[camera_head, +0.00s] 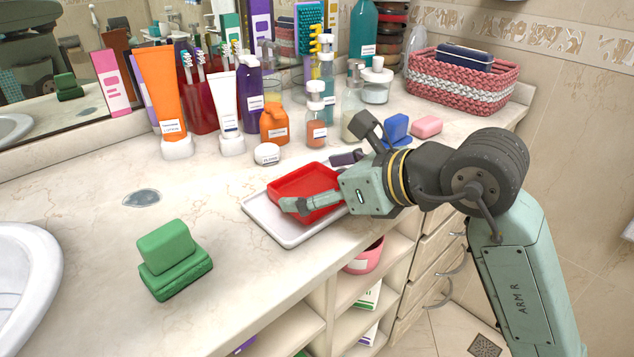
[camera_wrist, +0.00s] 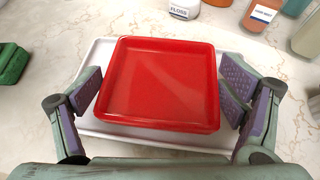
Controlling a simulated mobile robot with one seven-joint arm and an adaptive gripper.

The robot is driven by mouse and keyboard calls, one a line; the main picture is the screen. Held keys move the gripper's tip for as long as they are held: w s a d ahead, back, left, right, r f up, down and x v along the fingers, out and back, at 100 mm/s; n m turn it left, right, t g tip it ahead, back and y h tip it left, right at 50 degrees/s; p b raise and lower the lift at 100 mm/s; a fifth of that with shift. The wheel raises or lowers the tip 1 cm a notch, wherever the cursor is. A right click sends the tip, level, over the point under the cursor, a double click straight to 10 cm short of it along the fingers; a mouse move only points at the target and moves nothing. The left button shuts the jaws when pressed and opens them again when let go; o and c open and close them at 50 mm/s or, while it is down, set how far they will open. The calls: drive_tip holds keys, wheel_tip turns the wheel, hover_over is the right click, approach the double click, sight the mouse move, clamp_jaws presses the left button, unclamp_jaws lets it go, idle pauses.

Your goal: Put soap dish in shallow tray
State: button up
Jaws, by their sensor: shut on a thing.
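The red square soap dish (camera_head: 300,181) is shallow, empty and level. It is over the white shallow tray (camera_head: 262,217), within most of its outline; I cannot tell whether it rests on the tray or hangs just above. My gripper (camera_head: 318,182) is shut on the dish. In the wrist view the purple-padded fingers of my gripper (camera_wrist: 160,92) are at the left and right sides of the soap dish (camera_wrist: 160,80). The rim of the white tray (camera_wrist: 97,58) shows around the dish. Part of the tray's right side is hidden by my gripper in the head view.
A green block on a green base (camera_head: 175,262) stands front left. A white floss container (camera_head: 267,154) is just behind the tray, with several bottles further back. A blue item (camera_head: 396,128) and pink soap (camera_head: 426,126) lie behind my arm. The counter's front edge is close.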

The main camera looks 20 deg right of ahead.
drive_tip(key=shift+f, duration=0.15)
drive_tip(key=o, duration=1.1)
drive_tip(key=shift+r, duration=0.3)
drive_tip(key=b+v, duration=0.2)
drive_tip(key=v, duration=1)
drive_tip(key=shift+f, duration=0.15)
